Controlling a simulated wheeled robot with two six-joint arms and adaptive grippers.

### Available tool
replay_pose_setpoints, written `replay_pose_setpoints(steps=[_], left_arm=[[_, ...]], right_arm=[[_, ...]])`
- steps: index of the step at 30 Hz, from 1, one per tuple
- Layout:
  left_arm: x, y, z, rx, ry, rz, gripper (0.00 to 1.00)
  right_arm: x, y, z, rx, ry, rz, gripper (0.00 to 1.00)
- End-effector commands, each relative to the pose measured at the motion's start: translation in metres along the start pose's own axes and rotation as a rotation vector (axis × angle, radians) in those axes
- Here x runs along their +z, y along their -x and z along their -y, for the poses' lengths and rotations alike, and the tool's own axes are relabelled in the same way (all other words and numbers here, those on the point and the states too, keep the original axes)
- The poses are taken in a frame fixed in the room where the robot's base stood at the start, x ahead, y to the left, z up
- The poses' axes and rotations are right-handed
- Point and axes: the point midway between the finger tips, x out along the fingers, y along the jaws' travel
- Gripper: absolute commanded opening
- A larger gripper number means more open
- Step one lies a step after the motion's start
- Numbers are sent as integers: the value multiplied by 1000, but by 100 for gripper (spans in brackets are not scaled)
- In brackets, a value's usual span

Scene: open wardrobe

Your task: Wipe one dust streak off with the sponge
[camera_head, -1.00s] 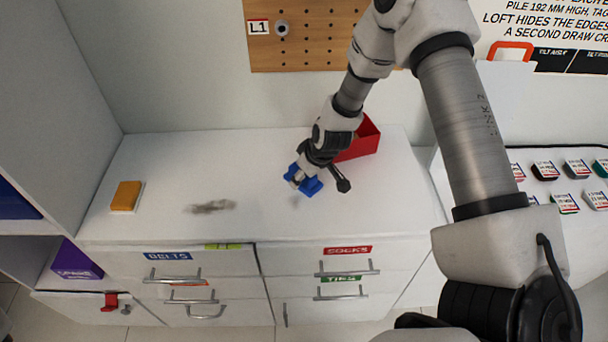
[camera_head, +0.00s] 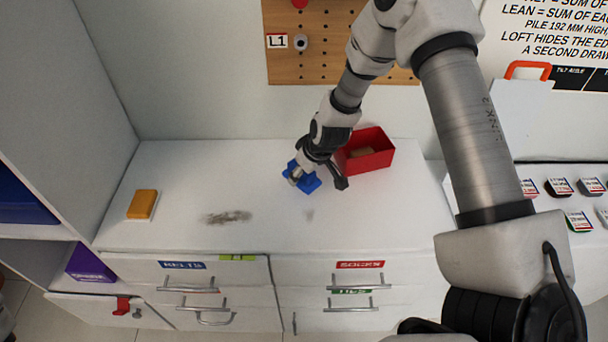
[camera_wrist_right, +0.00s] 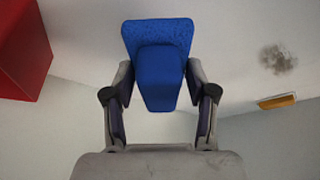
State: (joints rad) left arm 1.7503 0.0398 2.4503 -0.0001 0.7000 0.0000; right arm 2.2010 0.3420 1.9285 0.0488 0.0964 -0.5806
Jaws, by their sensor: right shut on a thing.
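A blue sponge (camera_head: 303,177) with a raised grip is held in my right gripper (camera_head: 311,168) over the white cabinet top (camera_head: 180,165). In the right wrist view the sponge (camera_wrist_right: 158,60) sits between both fingers of the gripper (camera_wrist_right: 160,95), its wide textured pad facing away. I cannot tell whether the pad touches the surface. A dark grey dust streak (camera_head: 228,217) lies on the top, left of and in front of the sponge; it also shows in the right wrist view (camera_wrist_right: 278,59). A fainter grey mark (camera_head: 309,214), smudge or shadow, lies in front of the sponge. My left gripper is out of view.
A red open bin (camera_head: 370,158) stands right behind my gripper with something brown inside. An orange block on a white base (camera_head: 142,204) lies at the left of the top. Drawers with handles (camera_head: 197,289) are below; a pegboard (camera_head: 340,40) hangs behind.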

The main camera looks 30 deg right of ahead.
Motion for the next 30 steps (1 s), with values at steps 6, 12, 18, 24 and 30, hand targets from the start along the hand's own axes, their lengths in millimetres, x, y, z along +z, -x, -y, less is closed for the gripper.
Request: replay_pose_setpoints(steps=[6,12,18,24,30], left_arm=[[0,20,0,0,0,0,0],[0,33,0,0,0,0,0],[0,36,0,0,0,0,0],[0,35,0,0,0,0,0],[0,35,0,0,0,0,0]], right_arm=[[-13,21,3,1,1,-1,24],[-21,35,4,1,1,-1,24],[-24,39,5,1,1,-1,24],[-23,38,5,1,0,-1,24],[-23,38,5,1,0,-1,24]])
